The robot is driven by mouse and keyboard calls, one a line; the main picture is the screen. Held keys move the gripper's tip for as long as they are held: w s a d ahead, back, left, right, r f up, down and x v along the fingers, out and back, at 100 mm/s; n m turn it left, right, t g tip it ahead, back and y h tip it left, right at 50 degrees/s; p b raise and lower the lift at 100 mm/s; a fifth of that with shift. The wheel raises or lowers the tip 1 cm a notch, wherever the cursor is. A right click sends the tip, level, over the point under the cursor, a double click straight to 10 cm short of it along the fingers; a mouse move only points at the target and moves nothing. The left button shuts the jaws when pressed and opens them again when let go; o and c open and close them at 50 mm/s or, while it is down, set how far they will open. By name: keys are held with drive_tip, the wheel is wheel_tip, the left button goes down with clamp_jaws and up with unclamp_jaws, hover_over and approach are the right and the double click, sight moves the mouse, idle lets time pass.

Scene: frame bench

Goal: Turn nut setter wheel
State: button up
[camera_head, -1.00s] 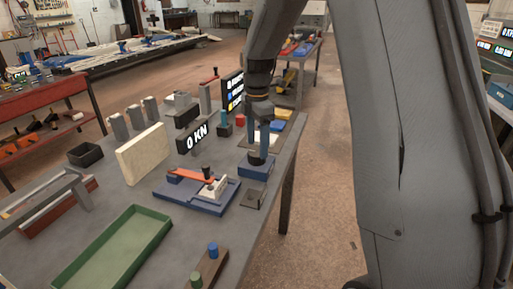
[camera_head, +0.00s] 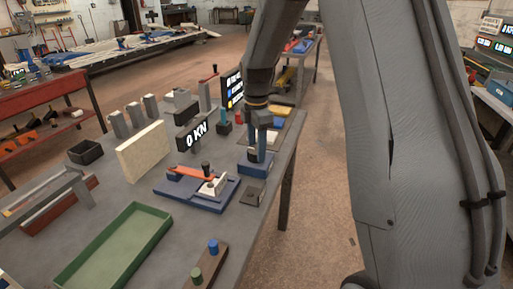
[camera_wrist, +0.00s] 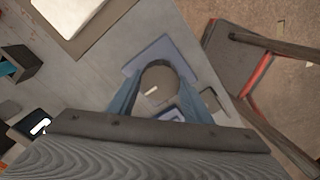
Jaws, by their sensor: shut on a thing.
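The nut setter wheel is the dark round disc (camera_wrist: 162,76) with a short pale mark, seen from above in the wrist view. It sits over a blue base plate (camera_wrist: 140,62); the blue base (camera_head: 254,168) also shows near the bench's right edge in the head view. My gripper (camera_head: 260,150) points down over this base. In the wrist view its two blue fingers (camera_wrist: 156,98) are on either side of the wheel and shut on it. In the head view the wheel is mostly hidden by the fingers.
A blue fixture with an orange lever (camera_head: 196,188) stands left of the gripper. A "0 KN" display (camera_head: 192,136) is behind it, and a green tray (camera_head: 112,250) lies at the front. A small dark plate (camera_head: 253,194) lies just in front of the blue base.

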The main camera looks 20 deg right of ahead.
drive_tip(key=shift+m, duration=0.3)
drive_tip(key=m+p, duration=0.1)
drive_tip(key=m, duration=0.4)
drive_tip(key=shift+r+p, duration=0.1)
drive_tip(key=shift+p, duration=0.25)
drive_tip(key=m+p, duration=0.1)
drive_tip(key=m, duration=0.4)
drive_tip(key=shift+m, duration=0.4)
drive_tip(key=m, duration=0.5)
drive_tip(key=shift+p, duration=0.4)
drive_tip(key=m, duration=0.5)
drive_tip(key=shift+w+m, duration=0.1)
drive_tip(key=shift+m, duration=0.2)
drive_tip(key=o, duration=1.1)
drive_tip(key=shift+c, duration=0.2)
